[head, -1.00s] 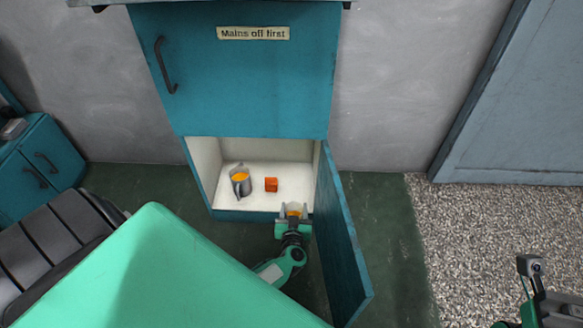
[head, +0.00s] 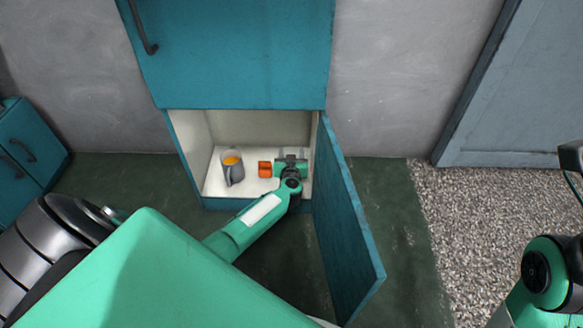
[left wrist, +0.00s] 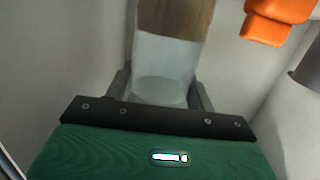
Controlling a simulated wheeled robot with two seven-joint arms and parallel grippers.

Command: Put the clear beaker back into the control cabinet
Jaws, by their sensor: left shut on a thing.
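My left gripper (head: 291,158) reaches into the open lower compartment of the teal control cabinet (head: 240,70), at its right side. In the left wrist view it is shut on the clear beaker (left wrist: 165,68), which stands between the two fingers. The beaker is see-through near the gripper and brownish farther up, where the frame cuts it off. In the head view the gripper hides most or all of the beaker. Whether its base touches the compartment floor is unclear. Part of my right arm (head: 545,285) shows at the right edge, but its fingers do not.
An orange block (head: 265,169) is just left of the gripper; it also shows in the left wrist view (left wrist: 280,18). The cabinet's lower door (head: 345,220) hangs open on the right, close to my arm.

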